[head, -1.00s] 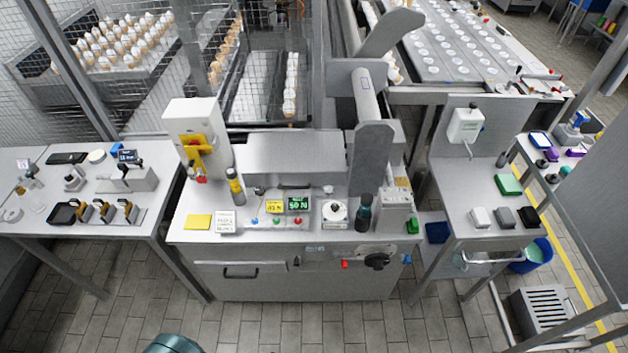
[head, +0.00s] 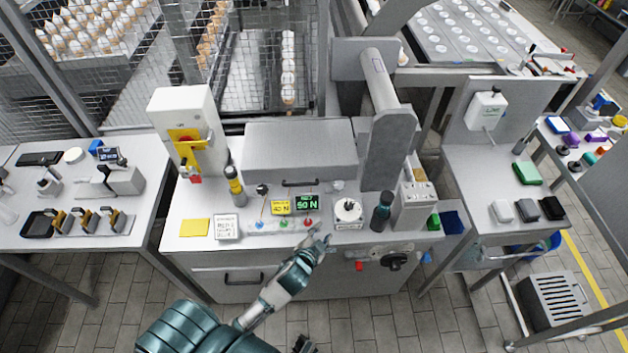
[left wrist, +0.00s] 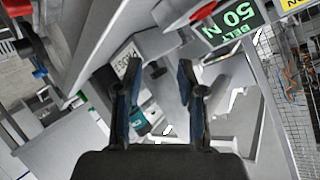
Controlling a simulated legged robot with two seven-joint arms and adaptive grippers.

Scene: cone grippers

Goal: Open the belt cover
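The belt cover seems to be the grey box-shaped hood (head: 300,150) at the back of the middle bench, with a black bar handle (head: 300,183) low on its front. It looks shut. My left gripper (head: 323,240) is over the front edge of that bench, in front of the red button and the white round dial (head: 348,210), apart from the handle. In the left wrist view its two dark fingers (left wrist: 157,95) are spread with nothing held between them. A dark piece at the bottom edge may be my right gripper (head: 303,344); its fingers cannot be made out.
A green "50 N" display (head: 307,203) and a yellow tag (head: 279,207) stand before the hood. A dark bottle (head: 382,211) and a thick grey post (head: 390,150) are right of it. A yellow-black cylinder (head: 235,186) and a white switch box (head: 183,125) are left.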

